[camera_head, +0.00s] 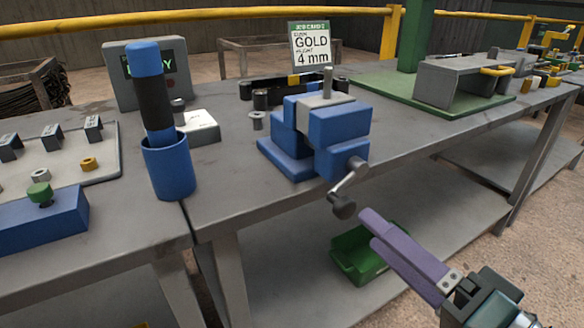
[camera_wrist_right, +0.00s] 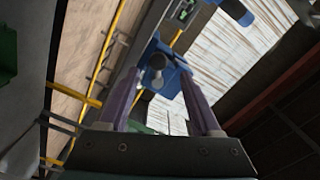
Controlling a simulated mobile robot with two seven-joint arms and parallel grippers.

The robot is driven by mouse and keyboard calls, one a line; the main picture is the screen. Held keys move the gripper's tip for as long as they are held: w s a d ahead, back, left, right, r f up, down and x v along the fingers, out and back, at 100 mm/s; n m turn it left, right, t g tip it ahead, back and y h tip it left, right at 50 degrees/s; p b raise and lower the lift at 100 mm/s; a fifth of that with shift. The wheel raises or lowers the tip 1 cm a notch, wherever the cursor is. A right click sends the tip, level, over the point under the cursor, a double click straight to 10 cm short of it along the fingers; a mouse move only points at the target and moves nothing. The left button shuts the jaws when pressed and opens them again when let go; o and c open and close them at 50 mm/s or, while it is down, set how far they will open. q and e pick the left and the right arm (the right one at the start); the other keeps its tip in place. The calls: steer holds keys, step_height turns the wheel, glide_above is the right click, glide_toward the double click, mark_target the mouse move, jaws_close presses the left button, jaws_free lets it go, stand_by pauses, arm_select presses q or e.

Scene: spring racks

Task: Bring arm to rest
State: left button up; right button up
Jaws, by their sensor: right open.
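My right gripper (camera_head: 374,230) comes in from the lower right in the head view, its purple fingers pointing up and left. It is in front of the bench edge, below and right of the blue vise (camera_head: 338,126), and holds nothing. In the right wrist view its two fingers (camera_wrist_right: 160,78) stand apart with an empty gap. The vise (camera_wrist_right: 185,82) and its handle knob show beyond them. My left gripper is in neither view.
The workbench (camera_head: 228,205) carries a blue cup (camera_head: 170,172) with a blue-and-black handled tool (camera_head: 152,95), a sign (camera_head: 312,46) and a green-based fixture (camera_head: 385,92). A green bin (camera_head: 352,262) sits on the lower shelf, near the right fingers in the picture.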

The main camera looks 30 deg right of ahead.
stand_by(0.4)
steer(key=s+a+r+n+g+y+p, duration=0.2)
steer(key=a+r+n+g+y+p, duration=0.1)
steer(key=a+r+n+g+p, duration=0.65)
steer(key=s+d+r+n+g+h+p, duration=0.4)
steer(key=s+d+r+g+p, duration=0.15)
steer(key=s+r+p, duration=0.5)
step_height(320, 180, up, 35)
steer(key=p, duration=3.8)
steer(key=shift+d+f+t, duration=0.2)
steer(key=shift+d+t, duration=0.05)
steer(key=shift+t, duration=0.05)
